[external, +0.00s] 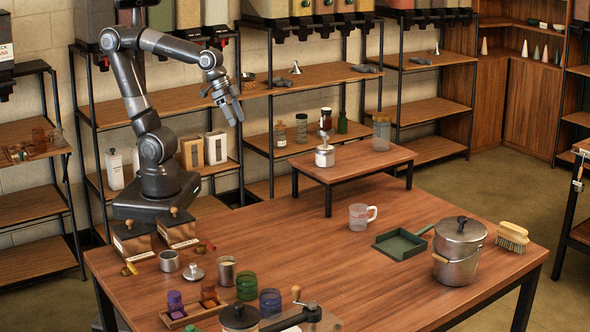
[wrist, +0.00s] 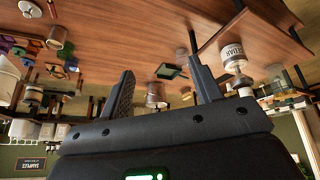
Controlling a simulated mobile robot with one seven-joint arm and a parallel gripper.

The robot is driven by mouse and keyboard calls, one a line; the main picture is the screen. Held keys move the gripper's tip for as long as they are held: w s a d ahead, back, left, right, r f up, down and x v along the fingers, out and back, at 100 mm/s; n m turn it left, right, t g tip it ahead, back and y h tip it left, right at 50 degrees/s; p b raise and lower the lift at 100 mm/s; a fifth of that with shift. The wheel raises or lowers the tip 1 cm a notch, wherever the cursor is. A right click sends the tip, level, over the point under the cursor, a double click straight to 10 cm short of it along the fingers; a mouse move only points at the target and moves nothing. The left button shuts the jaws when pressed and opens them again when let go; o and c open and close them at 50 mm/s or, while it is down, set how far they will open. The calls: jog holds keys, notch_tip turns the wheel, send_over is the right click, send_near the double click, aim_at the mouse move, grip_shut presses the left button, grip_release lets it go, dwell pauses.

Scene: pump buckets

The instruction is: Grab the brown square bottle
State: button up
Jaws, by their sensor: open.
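A brown, squarish bottle (external: 208,293) stands in a small wooden tray (external: 196,312) at the front left of the table, beside a purple bottle (external: 175,303). It is small in the picture, so its exact shape is hard to make out. In the wrist view, a cluster of small purple, brown and green things lies at the far left edge; I cannot pick the bottle out surely. My gripper (external: 232,116) is open and empty, high above the table and well behind the bottle. Its spread fingers show in the wrist view (wrist: 160,62) with nothing between them.
Green (external: 247,286) and blue (external: 270,302) jars stand just right of the tray. A clear mug (external: 360,216), green dustpan (external: 402,243) and steel pot (external: 458,250) stand right. The table's middle is clear.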

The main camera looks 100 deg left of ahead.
jog(key=w+d+f+m+g+h, duration=0.1)
jog(key=w+d+m, duration=0.1)
jog(key=w+d, duration=0.85)
jog(key=m+g, duration=0.1)
jog(key=m, duration=0.5)
send_near(206, 281)
jog(key=w+f, duration=0.1)
jog(key=shift+h, duration=0.3)
jog(key=x, duration=0.5)
jog(key=shift+s+f, duration=0.1)
jog(key=shift+f, duration=0.05)
jog(key=shift+x, duration=2.95)
jog(key=shift+s, duration=0.15)
jog(key=c, duration=1.1)
